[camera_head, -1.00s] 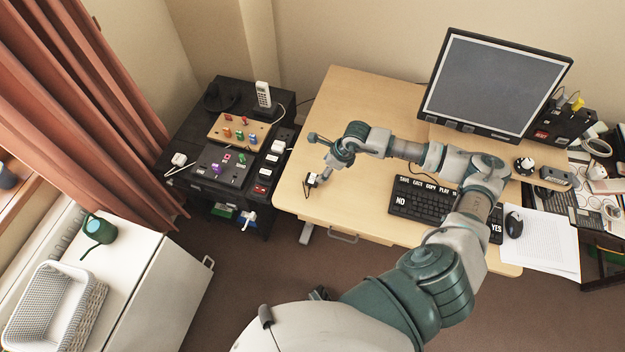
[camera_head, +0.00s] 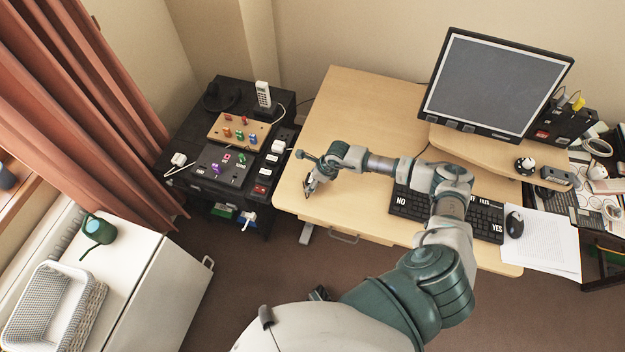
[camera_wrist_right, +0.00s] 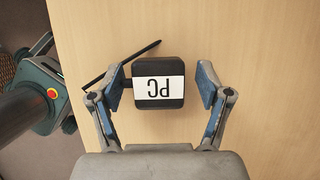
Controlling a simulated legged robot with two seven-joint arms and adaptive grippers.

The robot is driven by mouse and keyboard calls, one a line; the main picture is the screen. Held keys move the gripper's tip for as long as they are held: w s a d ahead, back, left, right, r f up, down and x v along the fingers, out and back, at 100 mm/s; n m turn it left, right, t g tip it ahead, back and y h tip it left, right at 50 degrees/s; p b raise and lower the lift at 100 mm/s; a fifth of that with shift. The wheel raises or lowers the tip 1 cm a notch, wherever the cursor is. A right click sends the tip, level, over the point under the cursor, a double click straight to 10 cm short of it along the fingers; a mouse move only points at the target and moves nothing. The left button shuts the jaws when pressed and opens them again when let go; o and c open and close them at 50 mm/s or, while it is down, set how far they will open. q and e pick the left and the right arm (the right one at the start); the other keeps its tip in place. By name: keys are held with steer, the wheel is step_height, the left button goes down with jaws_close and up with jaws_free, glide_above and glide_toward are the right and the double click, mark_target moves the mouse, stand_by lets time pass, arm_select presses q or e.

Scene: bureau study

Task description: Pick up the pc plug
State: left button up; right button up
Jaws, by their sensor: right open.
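The pc plug (camera_wrist_right: 158,84) is a black block with a white label reading PC, upside down in the right wrist view. It lies on the light wooden desk (camera_head: 340,110), with a black cord or prong at its left side. My right gripper (camera_wrist_right: 166,85) is open, its two blue-padded fingers on either side of the plug. The left finger is very close to the plug; a gap shows at the right finger. In the head view my right gripper (camera_head: 309,187) is low over the desk's left part and largely hides the plug. My left gripper is not in view.
A keyboard (camera_head: 408,203), a mouse (camera_head: 514,224) and a monitor (camera_head: 492,85) are on the desk to the right. A black side table (camera_head: 190,137) with switch panels and a phone (camera_head: 263,95) stands left. The desk's left back area is clear.

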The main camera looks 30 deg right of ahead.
steer(key=c, duration=1.2)
steer(key=shift+r, duration=0.15)
